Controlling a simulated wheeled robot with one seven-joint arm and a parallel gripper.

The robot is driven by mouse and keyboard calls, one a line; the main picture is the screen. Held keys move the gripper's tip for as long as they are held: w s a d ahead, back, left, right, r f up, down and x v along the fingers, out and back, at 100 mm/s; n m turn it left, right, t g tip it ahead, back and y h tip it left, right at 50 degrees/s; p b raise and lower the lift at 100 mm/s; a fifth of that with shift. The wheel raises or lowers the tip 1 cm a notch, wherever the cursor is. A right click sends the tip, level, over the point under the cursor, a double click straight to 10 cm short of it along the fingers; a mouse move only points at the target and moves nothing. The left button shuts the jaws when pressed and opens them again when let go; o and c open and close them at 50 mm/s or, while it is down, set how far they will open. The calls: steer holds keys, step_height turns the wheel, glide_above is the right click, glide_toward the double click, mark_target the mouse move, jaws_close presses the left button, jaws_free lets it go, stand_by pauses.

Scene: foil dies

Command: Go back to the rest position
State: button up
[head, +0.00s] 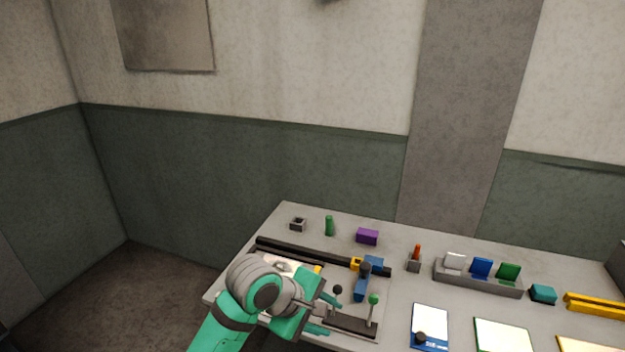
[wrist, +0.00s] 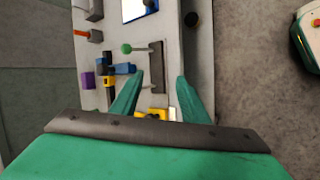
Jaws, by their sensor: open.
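My gripper (head: 328,315) is over the left front part of the workbench (head: 405,275), beside the two levers. In the wrist view its two green fingers (wrist: 158,88) are spread apart, with nothing held between them. Below the fingers the wrist view shows the bench top. The green-knobbed lever (head: 373,300) stands just right of the gripper in the head view and the dark-knobbed lever (head: 337,291) is close by it. I cannot tell whether a finger touches either lever. My arm hides part of the bench's left front.
A black rail (head: 300,250) with a blue and yellow clamp (head: 370,265) lies behind the gripper. A green peg (head: 329,226), a purple block (head: 367,237) and a grey rack (head: 478,282) with coloured plates stand farther back or right. Floor is clear left of the bench.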

steer(key=w+d+r+t+h, duration=0.1)
steer(key=w+d+t+h, duration=0.2)
steer(key=d+t+h, duration=0.7)
steer(key=s+a+f+t+y, duration=0.2)
steer(key=s+a+f+y, duration=0.2)
steer(key=s+f+y, duration=1.15)
steer(key=s+a+m, duration=0.4)
steer(key=s+m, duration=0.1)
steer(key=s, duration=0.7)
steer(key=s+a+m, duration=0.5)
steer(key=s, duration=0.7)
steer(key=shift+s+f+g+y, duration=0.15)
steer(key=shift+f+g+y, duration=0.2)
steer(key=shift+f+g, duration=0.1)
